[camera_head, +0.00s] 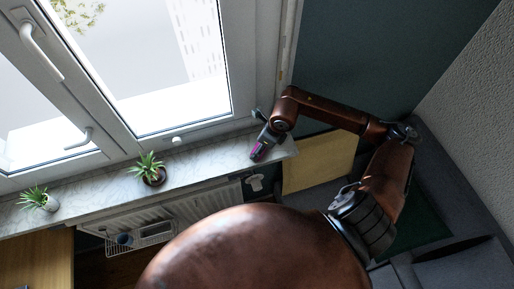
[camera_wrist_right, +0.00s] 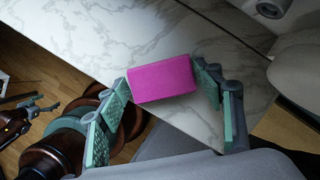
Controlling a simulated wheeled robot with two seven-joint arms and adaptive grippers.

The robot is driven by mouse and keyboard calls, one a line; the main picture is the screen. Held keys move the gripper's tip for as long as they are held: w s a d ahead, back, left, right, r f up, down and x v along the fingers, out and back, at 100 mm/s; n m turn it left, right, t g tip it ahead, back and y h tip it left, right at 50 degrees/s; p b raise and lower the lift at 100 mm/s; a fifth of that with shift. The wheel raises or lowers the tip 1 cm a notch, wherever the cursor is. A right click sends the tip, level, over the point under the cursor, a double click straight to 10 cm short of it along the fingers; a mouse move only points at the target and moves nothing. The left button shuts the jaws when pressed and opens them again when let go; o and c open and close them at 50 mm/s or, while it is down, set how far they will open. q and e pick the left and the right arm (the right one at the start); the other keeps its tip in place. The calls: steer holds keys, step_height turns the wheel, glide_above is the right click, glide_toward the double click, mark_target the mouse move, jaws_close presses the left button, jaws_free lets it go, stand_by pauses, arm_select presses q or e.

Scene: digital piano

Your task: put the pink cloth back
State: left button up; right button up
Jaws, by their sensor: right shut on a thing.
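The pink cloth (camera_wrist_right: 162,79) is a folded, block-like piece between the green-padded fingers of my right gripper (camera_wrist_right: 163,88) in the right wrist view. The fingers are shut on its two short ends. In the head view my right gripper (camera_head: 262,146) is at the right end of the marble window sill (camera_head: 210,157), with a little pink of the cloth showing. I cannot tell whether the cloth touches the sill. What looks like my left gripper (camera_wrist_right: 28,112) shows small at the left of the right wrist view; its fingers are too small to read.
Two potted plants, one at mid-sill (camera_head: 151,169) and one at the left (camera_head: 39,199), stand on the sill. A radiator (camera_head: 185,211) with a wire rack (camera_head: 140,238) is below. The window frame (camera_head: 250,80) rises behind. The sill between the right plant and my gripper is clear.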

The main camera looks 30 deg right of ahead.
steer(key=shift+f, duration=0.15)
steer(key=o, duration=1)
steer(key=shift+d+r, duration=0.1)
steer(key=shift+r, duration=0.35)
steer(key=b+v, duration=0.1)
steer(key=v, duration=1)
steer(key=shift+s+r, duration=0.15)
steer(key=shift+s, duration=0.05)
